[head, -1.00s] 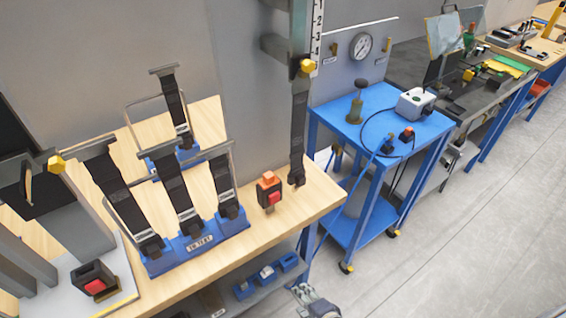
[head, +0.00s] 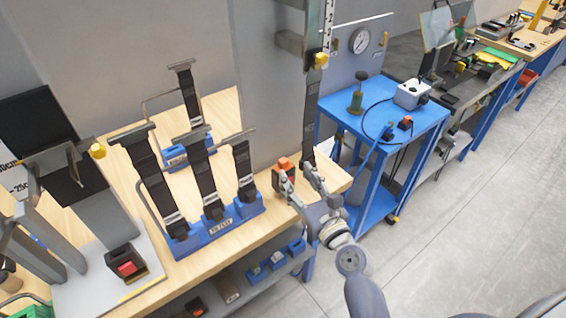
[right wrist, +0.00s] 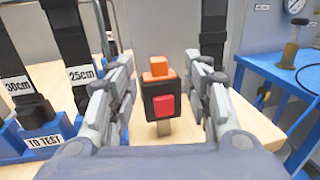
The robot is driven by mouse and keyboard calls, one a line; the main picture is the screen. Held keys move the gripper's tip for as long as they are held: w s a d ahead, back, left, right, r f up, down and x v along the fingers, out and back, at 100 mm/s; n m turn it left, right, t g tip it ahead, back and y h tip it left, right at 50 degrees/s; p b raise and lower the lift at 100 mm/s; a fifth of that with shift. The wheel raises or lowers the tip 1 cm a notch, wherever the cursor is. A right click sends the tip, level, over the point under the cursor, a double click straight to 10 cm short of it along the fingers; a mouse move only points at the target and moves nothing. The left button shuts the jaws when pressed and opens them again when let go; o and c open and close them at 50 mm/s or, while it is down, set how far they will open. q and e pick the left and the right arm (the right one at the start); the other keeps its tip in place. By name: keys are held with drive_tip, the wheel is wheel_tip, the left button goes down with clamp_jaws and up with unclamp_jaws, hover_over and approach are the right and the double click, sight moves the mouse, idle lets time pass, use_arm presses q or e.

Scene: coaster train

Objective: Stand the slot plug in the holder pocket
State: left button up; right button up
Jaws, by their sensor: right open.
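A small orange block, which looks like the slot plug (head: 285,162), sits on top of a black buckle with a red button (head: 277,180) at the bench's right end. In the right wrist view the orange plug (right wrist: 157,68) and the buckle (right wrist: 150,88) are upright, centred between my fingers. My right gripper (head: 300,180) is open, one finger on each side, with nothing held; in the head view its left finger partly covers the buckle. I cannot tell which thing is the holder pocket; small blue holders (head: 277,260) stand on the shelf below. My left gripper is not in view.
A blue rack marked "TO TEST" (head: 187,247) holds several black straps left of the buckle. A long black strap (head: 311,115) hangs close behind my right gripper. Another red-buttoned buckle (head: 125,263) stands on a fixture at left. A blue cart (head: 340,105) stands at right.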

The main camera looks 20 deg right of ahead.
sight(285, 164)
drive_tip(key=w, duration=0.2)
drive_tip(key=w+p, duration=0.1)
drive_tip(key=w+a, duration=0.1)
drive_tip(key=w, duration=0.1)
drive_tip(key=shift+w+f, duration=0.25)
drive_tip(key=shift+w, duration=0.05)
drive_tip(key=c, duration=0.5)
